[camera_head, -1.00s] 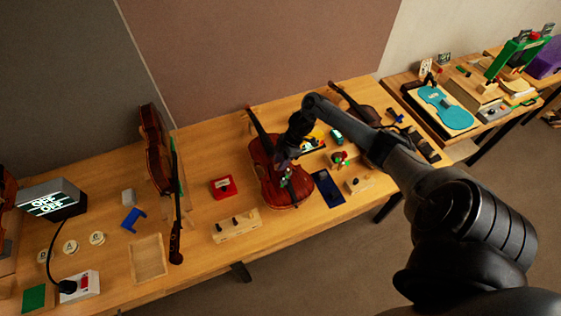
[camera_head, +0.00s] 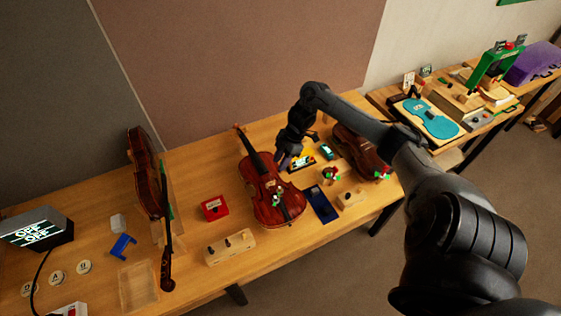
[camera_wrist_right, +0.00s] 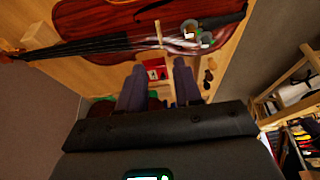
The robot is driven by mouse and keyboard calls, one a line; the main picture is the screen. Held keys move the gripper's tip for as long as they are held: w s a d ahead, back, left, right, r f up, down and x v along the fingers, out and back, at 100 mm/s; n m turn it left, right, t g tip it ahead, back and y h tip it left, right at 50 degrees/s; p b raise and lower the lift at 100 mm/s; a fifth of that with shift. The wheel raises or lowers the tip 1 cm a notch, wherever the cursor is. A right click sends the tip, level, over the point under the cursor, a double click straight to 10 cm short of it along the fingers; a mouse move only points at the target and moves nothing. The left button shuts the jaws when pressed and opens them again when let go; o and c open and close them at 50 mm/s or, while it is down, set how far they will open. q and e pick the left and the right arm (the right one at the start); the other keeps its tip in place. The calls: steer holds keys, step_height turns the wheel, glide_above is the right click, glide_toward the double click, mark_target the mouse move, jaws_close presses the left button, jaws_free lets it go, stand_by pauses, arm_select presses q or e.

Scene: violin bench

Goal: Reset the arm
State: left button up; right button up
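My right arm comes in from the lower right of the head view. Its gripper (camera_head: 285,162) hangs over the bench by the upper right edge of the middle violin (camera_head: 262,188). In the right wrist view the two fingers of this gripper (camera_wrist_right: 158,72) stand apart with nothing held between them. The violin's body also crosses the top of the wrist view (camera_wrist_right: 100,18), beyond the fingertips. Whether the gripper touches the violin is hard to tell, but it looks apart. My left gripper is not in view.
Another violin (camera_head: 357,150) lies right of the gripper, partly behind my arm. A violin stands upright at left (camera_head: 146,172). A red box (camera_head: 214,208), a wooden block with knobs (camera_head: 230,246) and a dark blue tray (camera_head: 321,204) lie nearby. Bare bench lies between them.

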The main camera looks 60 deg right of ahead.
steer(key=shift+f, duration=0.1)
steer(key=shift+n+t+h, duration=0.5)
steer(key=shift+n+h, duration=0.2)
steer(key=a+f, duration=0.1)
steer(key=a, duration=0.2)
steer(key=w+a+f+p, duration=0.1)
steer(key=a+f, duration=0.1)
steer(key=a, duration=0.1)
steer(key=w+a+f+p, duration=0.1)
steer(key=a+f, duration=0.1)
steer(key=a, duration=0.2)
steer(key=shift+f, duration=0.1)
steer(key=s+a+r+m+t+h+p, duration=0.1)
steer(key=s+a+r+m+p, duration=0.15)
steer(key=a, duration=0.75)
steer(key=s+a+r+m+t+h+p, duration=0.1)
steer(key=s+a+r+p, duration=0.15)
steer(key=a, duration=0.65)
steer(key=s+a+r+m+g, duration=0.1)
steer(key=s+a+r+m, duration=0.1)
steer(key=s+r, duration=0.3)
steer(key=s+a+r+m+g+p, duration=0.1)
steer(key=s+a+r+m, duration=0.1)
steer(key=s+r+m, duration=0.2)
steer(key=shift+s+a+r, duration=0.35)
steer(key=shift+s+a, duration=0.05)
steer(key=shift+s, duration=0.75)
